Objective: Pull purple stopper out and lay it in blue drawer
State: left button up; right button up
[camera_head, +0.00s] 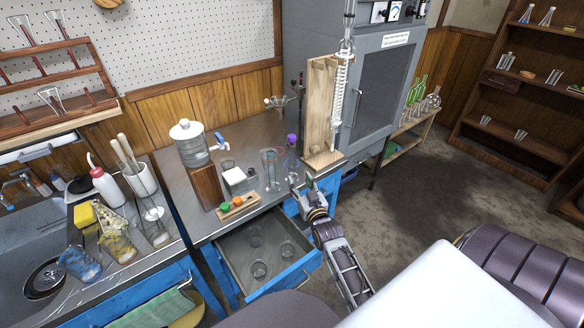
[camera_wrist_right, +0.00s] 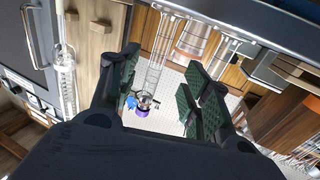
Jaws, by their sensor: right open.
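The purple stopper (camera_head: 291,139) sits at the top of clear glassware near the bench's front right, left of the wooden stand. In the right wrist view the purple stopper (camera_wrist_right: 142,113) shows at the end of the glass, between the finger pads but beyond them. My right gripper (camera_head: 294,183) is just in front of the glassware, low at the bench edge. Its jaws (camera_wrist_right: 160,88) are open, with nothing held. The blue drawer (camera_head: 303,272) is pulled out below the bench, left of my right arm. My left gripper is not in view.
Several glass beakers (camera_head: 258,269) stand in the drawer, with bare floor between them. A wooden stand (camera_head: 318,110) with a coiled condenser (camera_head: 339,85) stands close right of the stopper.

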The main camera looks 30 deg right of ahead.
aim_at(293, 168)
jog(key=shift+x, duration=1.75)
jog(key=shift+b+x, duration=0.4)
jog(key=shift+x, duration=2.45)
jog(key=shift+w+d, duration=0.15)
jog(key=shift+w, duration=0.05)
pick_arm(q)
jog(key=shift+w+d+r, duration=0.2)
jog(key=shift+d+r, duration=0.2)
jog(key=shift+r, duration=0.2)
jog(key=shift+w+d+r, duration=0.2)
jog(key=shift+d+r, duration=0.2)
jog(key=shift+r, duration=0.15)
